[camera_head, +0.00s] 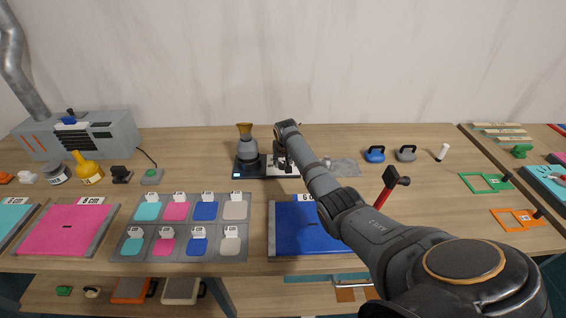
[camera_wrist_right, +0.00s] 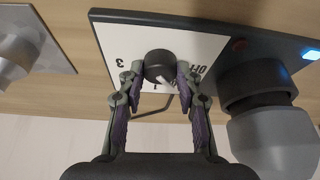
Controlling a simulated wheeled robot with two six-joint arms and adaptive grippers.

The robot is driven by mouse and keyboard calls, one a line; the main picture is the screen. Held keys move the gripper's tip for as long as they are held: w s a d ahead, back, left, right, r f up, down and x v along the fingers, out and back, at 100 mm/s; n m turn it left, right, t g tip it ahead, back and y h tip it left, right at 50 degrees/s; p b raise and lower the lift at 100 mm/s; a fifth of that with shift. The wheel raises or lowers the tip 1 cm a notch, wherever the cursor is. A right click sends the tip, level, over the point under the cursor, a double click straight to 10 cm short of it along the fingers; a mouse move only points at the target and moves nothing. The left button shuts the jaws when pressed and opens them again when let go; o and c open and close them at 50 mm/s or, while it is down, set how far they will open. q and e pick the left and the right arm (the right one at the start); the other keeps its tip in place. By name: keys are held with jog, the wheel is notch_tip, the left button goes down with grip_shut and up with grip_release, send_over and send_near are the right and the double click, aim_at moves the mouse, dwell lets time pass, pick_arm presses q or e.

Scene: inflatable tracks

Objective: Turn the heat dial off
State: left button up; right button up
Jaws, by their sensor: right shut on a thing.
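The heat dial (camera_wrist_right: 160,66) is a round dark knob on a white plate (camera_wrist_right: 118,38) marked 3, 1 and OFF. My right gripper (camera_wrist_right: 159,74) is shut on the dial, one finger on each side. A white pointer mark on the dial points toward the area between 1 and OFF; the fingers partly hide the scale. In the head view the right gripper (camera_head: 281,163) is over the white plate on the black base (camera_head: 240,172); the dial is mostly hidden there. My left gripper is not in view.
A grey heater body with a brown-topped piece (camera_head: 246,146) stands close beside the dial. A clear sheet (camera_head: 346,167) lies to the right. A blue tray (camera_head: 297,228) and a grey tray of coloured pieces (camera_head: 180,250) are in front. A red-handled tool (camera_head: 385,190) is right of my arm.

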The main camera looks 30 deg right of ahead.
jog(key=shift+d+r+n+y+p, duration=0.1)
jog(key=shift+n+y+p, duration=0.2)
jog(key=shift+n+p, duration=0.4)
jog(key=shift+n+y, duration=0.3)
jog(key=shift+n, duration=0.5)
jog(key=shift+d+n+y, duration=0.1)
jog(key=shift+n+y, duration=0.3)
jog(key=shift+n, duration=0.8)
jog(key=shift+n+y+b, duration=0.5)
jog(key=shift+n+b, duration=0.4)
jog(key=shift+n, duration=0.2)
jog(key=o, duration=1.1)
jog(key=shift+o, duration=0.2)
